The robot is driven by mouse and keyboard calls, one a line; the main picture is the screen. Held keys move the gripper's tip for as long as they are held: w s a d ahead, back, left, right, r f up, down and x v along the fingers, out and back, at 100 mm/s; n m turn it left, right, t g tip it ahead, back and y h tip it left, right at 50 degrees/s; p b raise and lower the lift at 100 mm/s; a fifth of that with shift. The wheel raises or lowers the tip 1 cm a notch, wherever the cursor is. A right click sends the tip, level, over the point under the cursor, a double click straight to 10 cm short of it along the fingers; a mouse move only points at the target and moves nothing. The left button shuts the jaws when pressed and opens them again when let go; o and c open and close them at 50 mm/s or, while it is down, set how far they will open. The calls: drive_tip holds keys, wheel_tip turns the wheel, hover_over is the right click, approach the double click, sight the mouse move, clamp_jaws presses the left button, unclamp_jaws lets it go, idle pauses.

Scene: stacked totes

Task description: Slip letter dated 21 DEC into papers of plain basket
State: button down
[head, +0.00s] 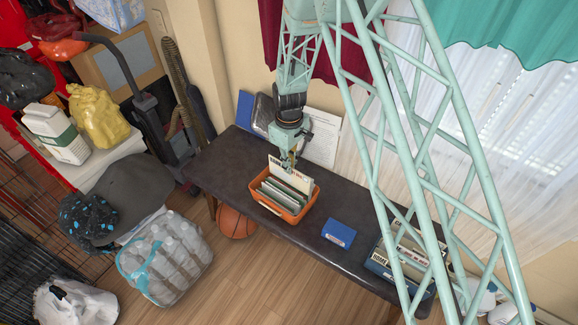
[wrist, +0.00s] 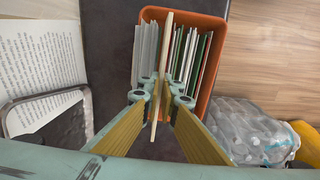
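My gripper (head: 289,158) is above the orange basket (head: 279,214) on the dark table. It is shut on a cream letter (head: 290,173) with red and black print along its top; the date is too small to read. In the wrist view the letter (wrist: 165,42) is edge-on between the fingertips (wrist: 162,88). It stands upright above the orange basket (wrist: 209,85), over the gap between white papers (wrist: 146,50) and green and white papers (wrist: 190,55). How deep its lower edge reaches is hidden. A second, blue basket (head: 385,271) with papers stands at the right, partly behind my frame.
A small blue box (head: 338,233) lies between the baskets. A printed sheet (head: 321,137), a dark tray-like item (head: 264,112) and a blue folder (head: 244,108) are at the back. Bare table (head: 223,160) lies left of the orange basket. A basketball (head: 235,222) is on the floor.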

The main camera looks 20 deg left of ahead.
drive_tip(key=shift+f+b, duration=0.75)
drive_tip(key=shift+f, duration=0.85)
drive_tip(key=shift+f, duration=0.15)
drive_tip(key=c, duration=2.9)
unclamp_jaws()
drive_tip(key=shift+o, duration=0.2)
drive_tip(key=shift+r, duration=0.2)
drive_tip(key=shift+r, duration=5.8)
